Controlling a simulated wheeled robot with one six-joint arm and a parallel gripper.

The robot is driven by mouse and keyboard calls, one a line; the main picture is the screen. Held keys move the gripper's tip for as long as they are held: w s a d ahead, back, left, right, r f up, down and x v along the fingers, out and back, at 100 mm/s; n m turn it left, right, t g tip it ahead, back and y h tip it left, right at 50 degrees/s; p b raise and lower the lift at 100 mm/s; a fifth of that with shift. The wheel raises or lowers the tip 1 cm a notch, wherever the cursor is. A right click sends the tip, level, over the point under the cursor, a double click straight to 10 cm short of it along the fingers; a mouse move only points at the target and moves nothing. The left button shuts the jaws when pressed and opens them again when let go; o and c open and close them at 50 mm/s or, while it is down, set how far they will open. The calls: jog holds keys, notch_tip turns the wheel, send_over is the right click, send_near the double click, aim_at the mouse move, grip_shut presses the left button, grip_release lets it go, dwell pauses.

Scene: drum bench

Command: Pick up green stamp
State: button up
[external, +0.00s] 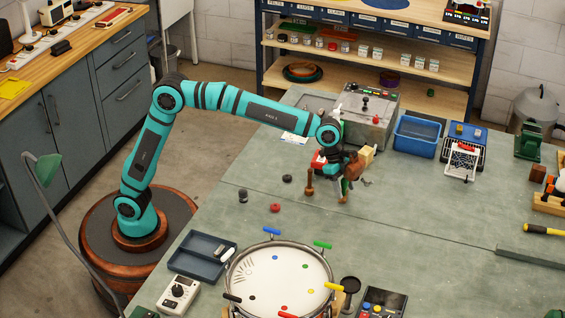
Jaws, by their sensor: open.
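My gripper (346,180) hangs low over the middle of the bench, pointing down, with its jaws open. A small green piece (345,187) shows at the jaws and may be the green stamp; the gripper hides most of it, and I cannot tell whether the jaws touch it.
Red and tan items (322,162) crowd close behind the gripper. A grey box (365,120) and blue bin (417,136) stand farther back. A round drum (279,275) with coloured pegs is in front. The bench right of the gripper is mostly clear.

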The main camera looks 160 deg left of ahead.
jog(key=c, duration=1)
jog(key=shift+c, duration=0.2)
